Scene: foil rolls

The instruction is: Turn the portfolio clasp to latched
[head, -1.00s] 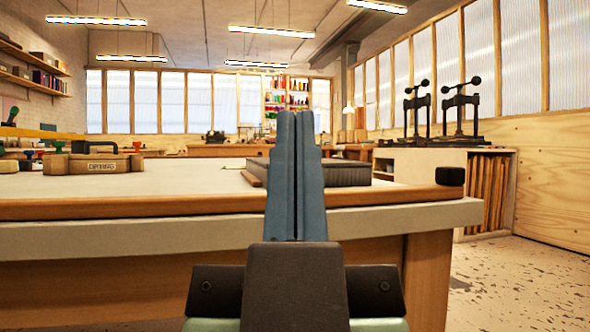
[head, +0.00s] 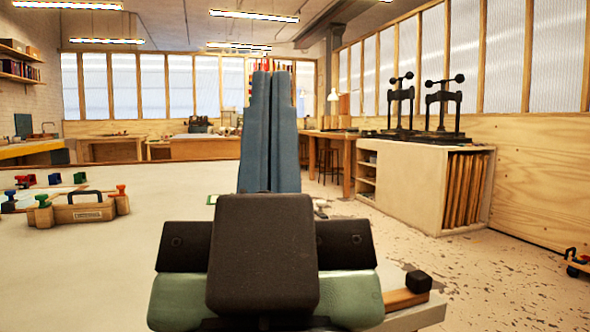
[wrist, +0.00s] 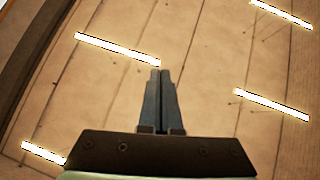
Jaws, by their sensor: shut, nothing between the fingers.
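My gripper (head: 271,72) points upward in the middle of the head view, its two blue-grey fingers closed together and empty. It also shows in the wrist view (wrist: 155,72), aimed at the ceiling. No portfolio or clasp can be made out now in either view. My gripper and wrist cover the middle and right part of the table, so whatever lies behind them is hidden.
The pale worktable (head: 140,265) is largely bare at left. A wooden box with a dark handle (head: 88,212) and small coloured pieces stand there. A black block (head: 418,281) sits at the near right corner. Presses (head: 442,105) stand on a cabinet beyond open floor.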

